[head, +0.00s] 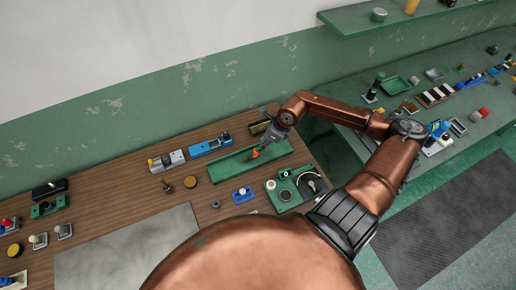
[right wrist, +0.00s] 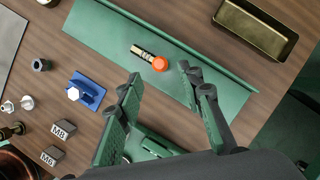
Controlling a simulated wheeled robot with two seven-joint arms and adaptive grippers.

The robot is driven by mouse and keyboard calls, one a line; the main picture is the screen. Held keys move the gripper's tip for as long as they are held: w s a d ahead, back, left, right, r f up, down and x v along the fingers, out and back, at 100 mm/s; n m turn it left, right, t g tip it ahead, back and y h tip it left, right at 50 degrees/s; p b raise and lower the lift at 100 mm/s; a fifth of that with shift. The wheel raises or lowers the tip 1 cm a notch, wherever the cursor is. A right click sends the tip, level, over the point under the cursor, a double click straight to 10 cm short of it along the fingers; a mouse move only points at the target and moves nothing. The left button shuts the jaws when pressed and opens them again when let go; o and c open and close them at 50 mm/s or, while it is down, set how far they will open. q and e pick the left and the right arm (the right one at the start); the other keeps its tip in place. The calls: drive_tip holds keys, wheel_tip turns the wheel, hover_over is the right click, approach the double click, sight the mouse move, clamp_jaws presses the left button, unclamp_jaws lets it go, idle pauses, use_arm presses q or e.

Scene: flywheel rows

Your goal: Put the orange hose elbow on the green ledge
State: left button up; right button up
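The orange hose elbow (right wrist: 158,63) shows in the right wrist view as a short piece with a round orange end and a dark-and-cream banded body. It lies on the green ledge (right wrist: 205,73), a long flat green strip with a raised edge. In the head view the elbow (head: 256,154) is a small orange spot over the ledge (head: 229,171), just by my right gripper (head: 262,149). In the right wrist view my right gripper (right wrist: 160,73) is open, its two fingers apart and the elbow beyond their tips, not clasped. My left gripper is not in view.
A brass-coloured tray (right wrist: 254,32) stands beside the ledge. A blue block with a white knob (head: 242,195), a green board (head: 294,190) and blue fixtures (head: 210,146) surround it. A green shelf (head: 420,18) hangs on the wall. A grey mat (head: 135,255) covers the front.

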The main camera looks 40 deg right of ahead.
drive_tip(key=shift+v, duration=2.15)
